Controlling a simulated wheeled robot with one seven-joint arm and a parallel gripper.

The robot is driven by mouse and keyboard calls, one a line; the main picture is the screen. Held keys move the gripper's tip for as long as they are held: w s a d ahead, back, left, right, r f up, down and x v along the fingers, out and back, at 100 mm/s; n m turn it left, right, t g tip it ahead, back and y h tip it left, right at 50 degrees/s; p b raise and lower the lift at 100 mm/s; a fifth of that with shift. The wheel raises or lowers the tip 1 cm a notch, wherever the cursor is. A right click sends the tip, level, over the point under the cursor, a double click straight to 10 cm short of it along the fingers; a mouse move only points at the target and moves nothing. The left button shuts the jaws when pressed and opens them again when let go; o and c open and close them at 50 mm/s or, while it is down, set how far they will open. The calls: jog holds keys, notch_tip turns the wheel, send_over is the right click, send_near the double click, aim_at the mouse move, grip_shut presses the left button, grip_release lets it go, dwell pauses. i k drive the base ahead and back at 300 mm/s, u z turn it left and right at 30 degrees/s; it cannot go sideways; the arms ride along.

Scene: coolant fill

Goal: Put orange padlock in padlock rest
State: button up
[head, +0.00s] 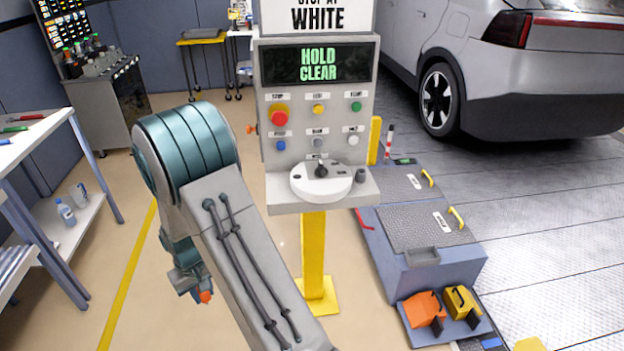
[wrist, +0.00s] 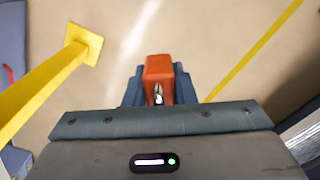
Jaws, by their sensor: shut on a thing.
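The orange padlock (wrist: 159,78) is between the jaws of my gripper (wrist: 158,92) in the wrist view, with a small metal part showing at its near end. In the head view my gripper (head: 190,284) hangs low over the floor, left of the yellow post, and a bit of the orange padlock (head: 206,297) shows at its tip. The gripper is shut on the padlock, clear of other things. I cannot tell for sure which part is the padlock rest; a small grey open tray (head: 422,255) sits at the front of the blue-grey platform.
A control panel (head: 318,110) reading "HOLD CLEAR" stands on a yellow post (head: 314,250), right of my arm. A platform (head: 425,225) with yellow handles and orange and yellow blocks (head: 424,308) lies right. A workbench (head: 30,135) is left; floor between is clear.

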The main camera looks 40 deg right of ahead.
aim_at(360, 178)
jog(key=u, duration=0.65)
jog(key=k, duration=0.85)
jog(key=z, duration=1.85)
jog(key=i, duration=0.45)
jog(key=u, duration=0.05)
